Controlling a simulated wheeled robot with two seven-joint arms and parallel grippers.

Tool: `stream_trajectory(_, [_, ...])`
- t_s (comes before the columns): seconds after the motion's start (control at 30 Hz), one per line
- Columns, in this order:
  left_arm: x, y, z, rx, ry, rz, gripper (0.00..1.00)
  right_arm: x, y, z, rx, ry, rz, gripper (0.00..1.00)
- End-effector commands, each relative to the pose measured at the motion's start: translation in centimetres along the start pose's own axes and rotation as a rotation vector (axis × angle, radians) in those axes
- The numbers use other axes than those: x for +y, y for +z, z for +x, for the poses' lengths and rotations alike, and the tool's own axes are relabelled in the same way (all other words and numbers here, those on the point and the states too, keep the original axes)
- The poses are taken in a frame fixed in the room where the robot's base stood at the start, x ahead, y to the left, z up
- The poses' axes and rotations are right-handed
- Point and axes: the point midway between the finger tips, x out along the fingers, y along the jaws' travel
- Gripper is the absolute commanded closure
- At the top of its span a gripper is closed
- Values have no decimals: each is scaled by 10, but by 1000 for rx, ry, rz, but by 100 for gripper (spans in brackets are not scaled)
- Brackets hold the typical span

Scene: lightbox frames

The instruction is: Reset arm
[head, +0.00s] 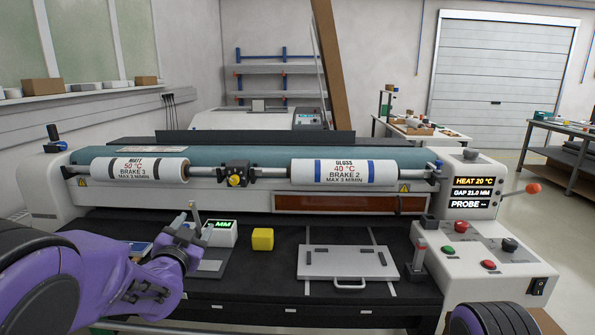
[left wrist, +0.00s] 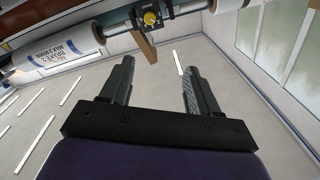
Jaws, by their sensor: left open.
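My left gripper (head: 185,226) is above the left part of the machine's black bed, beside a small white box with a green MM display (head: 221,233). In the left wrist view my left gripper (left wrist: 157,70) shows two dark fingers spread apart with nothing between them. My purple left arm comes in from the lower left. My right gripper is not in view; only a dark rounded part, likely of my right arm, shows at the bottom right.
A laminating machine spans the front, with a MATT roll (head: 139,170) and a GLOSS roll (head: 331,172). On the bed are a yellow cube (head: 262,239) and a grey plate with a handle (head: 346,262). A control panel (head: 485,245) with buttons and a red-knobbed lever stands at right.

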Motion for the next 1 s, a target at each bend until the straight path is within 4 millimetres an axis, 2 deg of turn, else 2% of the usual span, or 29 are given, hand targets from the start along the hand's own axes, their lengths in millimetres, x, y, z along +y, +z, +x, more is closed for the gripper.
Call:
stream_trajectory(0.17, [12, 31, -13, -57, -13, -169, 39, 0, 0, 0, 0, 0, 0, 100])
stream_trajectory(0.27, [16, 57, -23, -108, -25, -244, 39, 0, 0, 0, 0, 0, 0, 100])
stream_trajectory(0.47, [30, 131, -58, -257, -62, -400, 39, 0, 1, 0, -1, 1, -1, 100])
stream_trajectory(0.57, [41, 178, -85, -362, -90, -483, 39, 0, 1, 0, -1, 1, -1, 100])
stream_trajectory(0.67, [58, 235, -129, -507, -131, -572, 39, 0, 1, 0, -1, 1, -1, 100])
stream_trajectory(0.7, [66, 261, -153, -578, -153, -608, 39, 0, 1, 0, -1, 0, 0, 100])
stream_trajectory(0.77, [77, 297, -194, -689, -190, -653, 39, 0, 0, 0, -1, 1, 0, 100])
stream_trajectory(0.8, [84, 319, -222, -765, -215, -675, 39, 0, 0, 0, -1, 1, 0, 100])
stream_trajectory(0.87, [95, 348, -268, -881, -251, -696, 39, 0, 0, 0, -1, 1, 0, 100])
stream_trajectory(0.9, [101, 363, -299, -957, -271, -702, 39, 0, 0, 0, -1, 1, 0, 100])
stream_trajectory(1.0, [112, 391, -367, -1123, -304, -692, 39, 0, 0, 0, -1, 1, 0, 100])
